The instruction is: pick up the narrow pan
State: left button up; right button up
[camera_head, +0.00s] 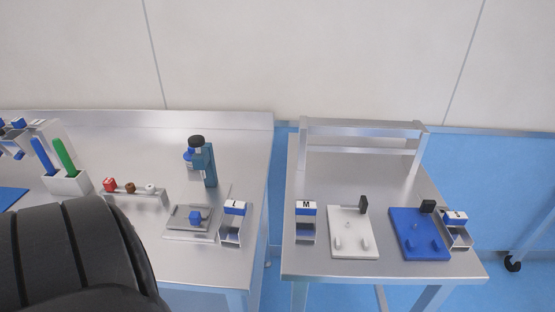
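I cannot tell for sure which thing is the narrow pan. A flat grey metal tray-like piece (178,223) lies near the front of the left table, with a small blue block (195,217) on it. A long narrow metal holder (138,200) left of it carries a red, a brown and a white piece. Neither of my grippers shows. A large black ribbed part of my own arm fills the lower left corner and hides that part of the table.
A teal device with a black knob (208,165) stands behind the tray-like piece. A bin marked L (232,231) stands beside it. A white holder (66,183) has blue and green handles. The right table (390,262) holds a white board (351,226), a blue board (415,240) and an M bin (306,225).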

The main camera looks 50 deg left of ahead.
aim_at(305, 210)
jog(key=u, duration=1.3)
